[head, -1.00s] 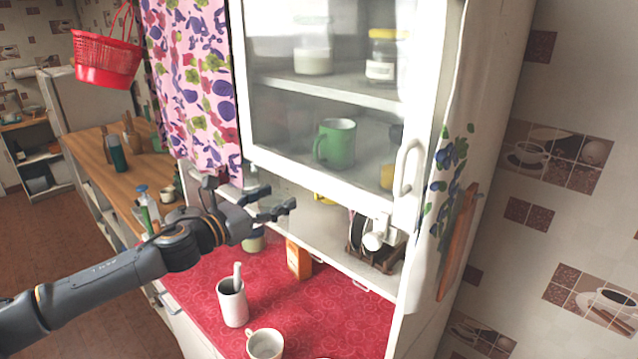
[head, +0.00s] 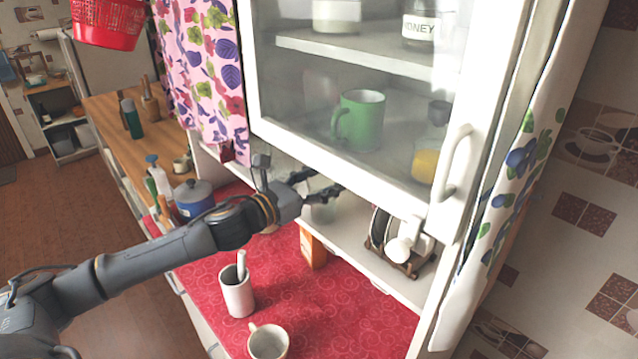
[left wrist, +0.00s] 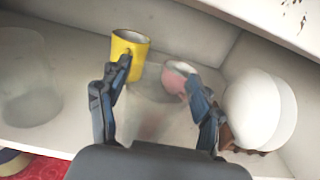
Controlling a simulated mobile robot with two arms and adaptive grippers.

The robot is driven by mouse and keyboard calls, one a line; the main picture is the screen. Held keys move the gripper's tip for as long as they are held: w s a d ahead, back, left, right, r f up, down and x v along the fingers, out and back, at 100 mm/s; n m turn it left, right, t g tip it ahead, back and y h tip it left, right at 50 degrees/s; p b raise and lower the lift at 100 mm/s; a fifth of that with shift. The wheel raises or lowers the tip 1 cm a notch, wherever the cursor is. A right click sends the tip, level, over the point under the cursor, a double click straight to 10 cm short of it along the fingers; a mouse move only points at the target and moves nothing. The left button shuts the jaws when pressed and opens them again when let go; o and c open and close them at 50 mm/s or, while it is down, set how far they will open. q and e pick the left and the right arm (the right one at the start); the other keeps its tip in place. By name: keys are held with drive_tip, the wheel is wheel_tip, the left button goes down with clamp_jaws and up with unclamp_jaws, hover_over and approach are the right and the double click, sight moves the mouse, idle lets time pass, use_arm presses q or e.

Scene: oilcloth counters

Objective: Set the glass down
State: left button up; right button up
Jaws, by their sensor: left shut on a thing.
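My left gripper (head: 322,183) reaches into the open shelf under the glass-fronted cupboard. In the left wrist view its two fingers (left wrist: 158,105) are closed around a clear glass (left wrist: 154,98), which is faint against the pale shelf (left wrist: 70,115). I cannot tell whether the glass's base touches the shelf. A yellow mug (left wrist: 130,48) and a pink cup (left wrist: 178,76) stand just beyond the glass. A second clear vessel (left wrist: 28,80) stands to the left. My right gripper is not in view.
White plates (left wrist: 262,110) in a wooden rack (head: 398,262) stand to the right on the shelf. The red counter below holds a mortar with pestle (head: 236,290), a cream mug (head: 268,342), an orange box (head: 312,248) and a blue pot (head: 194,198). The cupboard door (head: 350,160) overhangs the shelf.

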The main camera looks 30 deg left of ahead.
use_arm(q)
drive_tip(key=shift+s, duration=0.15)
drive_tip(key=shift+d+r, duration=0.1)
drive_tip(key=shift+d, duration=0.35)
drive_tip(key=o, duration=1.5)
drive_tip(key=shift+c, duration=0.2)
drive_tip(key=o, duration=0.3)
drive_tip(key=shift+f, duration=0.2)
drive_tip(key=shift+a, duration=0.2)
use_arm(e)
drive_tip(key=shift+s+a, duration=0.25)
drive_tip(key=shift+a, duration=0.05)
use_arm(q)
drive_tip(key=shift+d+r, duration=0.1)
drive_tip(key=shift+r, duration=0.1)
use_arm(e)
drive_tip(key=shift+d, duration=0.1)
